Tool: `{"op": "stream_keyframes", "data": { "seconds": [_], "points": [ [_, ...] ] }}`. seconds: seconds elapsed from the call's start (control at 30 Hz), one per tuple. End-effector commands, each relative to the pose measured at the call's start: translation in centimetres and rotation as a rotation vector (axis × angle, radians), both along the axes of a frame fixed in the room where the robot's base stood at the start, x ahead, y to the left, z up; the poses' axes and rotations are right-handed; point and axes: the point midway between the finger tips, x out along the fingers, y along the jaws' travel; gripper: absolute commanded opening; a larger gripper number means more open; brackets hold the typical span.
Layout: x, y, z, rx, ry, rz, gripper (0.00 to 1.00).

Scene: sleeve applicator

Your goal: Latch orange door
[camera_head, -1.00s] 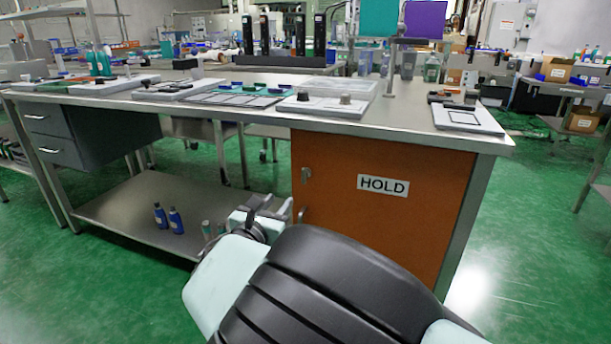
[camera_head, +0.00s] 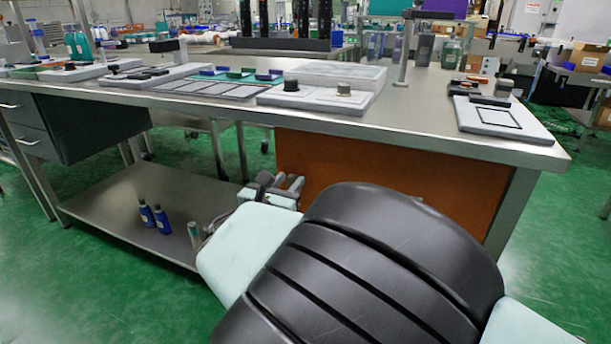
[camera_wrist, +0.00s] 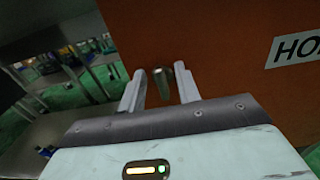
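The orange door (camera_head: 345,165) is under the right end of the workbench and looks flush with the bench front. My arm hides its lower part and its metal fittings in the head view. The door also fills much of the wrist view (camera_wrist: 220,50), with part of its white HOLD label (camera_wrist: 295,48) at the right. My gripper (camera_head: 275,187) is at the door's left edge. In the wrist view my gripper (camera_wrist: 160,71) is open, with a metal fitting (camera_wrist: 163,86) between its fingers. A gap shows on each side; I cannot tell which fitting it is.
The workbench top (camera_head: 420,122) overhangs the door and carries trays and fixtures. Left of the door is a low metal shelf (camera_head: 110,205) with two blue bottles (camera_head: 153,217). Open green floor lies at the right.

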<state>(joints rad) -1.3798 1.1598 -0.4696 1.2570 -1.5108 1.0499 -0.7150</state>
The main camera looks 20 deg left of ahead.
Motion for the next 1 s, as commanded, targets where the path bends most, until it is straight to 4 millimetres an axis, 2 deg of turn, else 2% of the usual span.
{"op": "stream_keyframes", "data": {
  "seconds": [0.1,0.2,0.23,0.67,1.0],
  "points": [
    [0.0,0.0,0.02,0.0,0.0,0.0,0.3],
    [0.01,-0.01,0.01,0.0,0.0,0.0,0.02],
    [0.01,-0.01,0.01,0.0,0.0,0.0,0.0],
    [-0.01,-0.06,-0.05,0.053,-0.003,0.0,0.0],
    [-0.03,-0.39,-0.22,0.296,-0.023,0.0,0.0]
  ]
}}
